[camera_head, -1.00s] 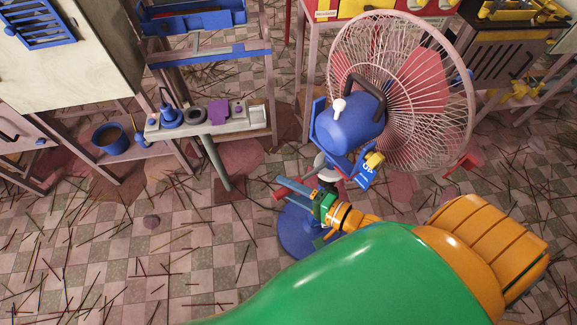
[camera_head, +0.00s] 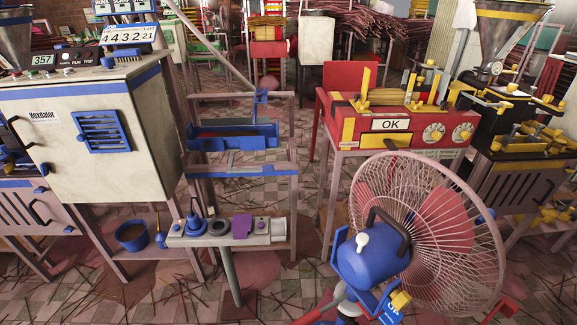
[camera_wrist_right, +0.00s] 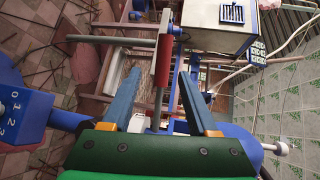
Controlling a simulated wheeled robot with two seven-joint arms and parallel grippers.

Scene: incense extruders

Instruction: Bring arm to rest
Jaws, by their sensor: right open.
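My right gripper (camera_wrist_right: 158,105) shows in the right wrist view, with its two blue fingers spread apart. It is open. A red bar (camera_wrist_right: 163,62) with a blue end appears in the gap beyond the fingertips; I cannot tell how far off it is. The blue fan switch box (camera_wrist_right: 20,110), marked 0 to 3, is at the left of this view, beside the gripper. In the head view the standing fan (camera_head: 372,265) fills the lower right, and my right arm is not clearly visible. My left gripper is in neither view.
A white cabinet machine (camera_head: 130,110) stands at left. A grey tool shelf (camera_head: 225,235) juts out in front of a stand with a blue tray (camera_head: 232,138). A red machine marked OK (camera_head: 395,125) is behind the fan. Thin sticks litter the tiled floor.

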